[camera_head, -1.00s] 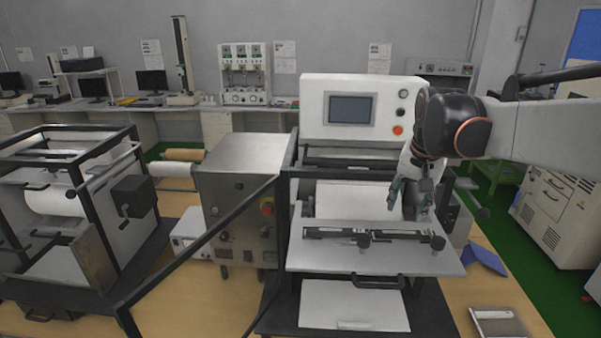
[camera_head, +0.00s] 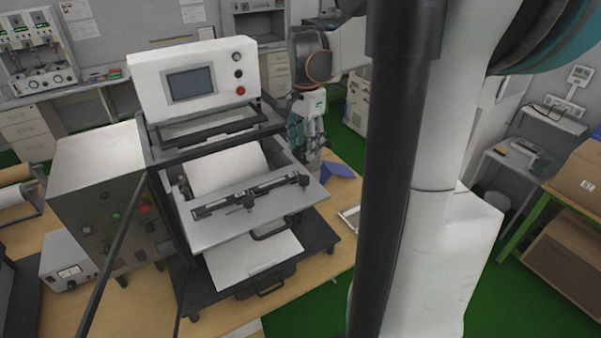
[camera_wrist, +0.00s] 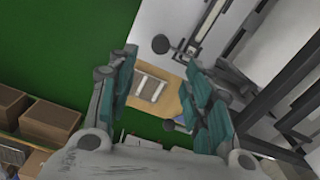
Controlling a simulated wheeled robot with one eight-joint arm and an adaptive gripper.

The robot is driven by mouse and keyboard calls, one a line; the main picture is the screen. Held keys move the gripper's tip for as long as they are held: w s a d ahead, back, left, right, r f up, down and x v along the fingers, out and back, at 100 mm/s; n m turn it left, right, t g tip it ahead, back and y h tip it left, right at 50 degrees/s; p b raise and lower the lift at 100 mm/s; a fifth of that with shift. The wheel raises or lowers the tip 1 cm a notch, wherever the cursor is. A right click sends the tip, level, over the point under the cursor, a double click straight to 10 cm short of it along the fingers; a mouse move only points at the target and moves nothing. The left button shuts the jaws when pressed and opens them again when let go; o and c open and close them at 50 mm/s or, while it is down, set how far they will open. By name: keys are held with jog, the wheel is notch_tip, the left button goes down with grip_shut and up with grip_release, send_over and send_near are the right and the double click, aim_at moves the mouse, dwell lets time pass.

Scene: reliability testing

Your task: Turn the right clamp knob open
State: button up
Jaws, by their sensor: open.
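The white machine's front plate (camera_head: 235,225) carries a black clamp bar (camera_head: 240,194) with two dark knobs.
A blue object (camera_head: 338,170) and a pale tray (camera_head: 350,217) lie on the wooden table right of the machine. A control box (camera_head: 115,195) stands on the left. A dark bar (camera_head: 250,137) crosses above the plate. Cardboard boxes (camera_wrist: 50,122) stand far off.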

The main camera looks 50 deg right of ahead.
aim_at(304, 178)
notch_tip(304, 178, down, 11)
jog(key=shift+r, duration=0.15)
jog(key=shift+c, duration=0.2)
jog(key=c, duration=1)
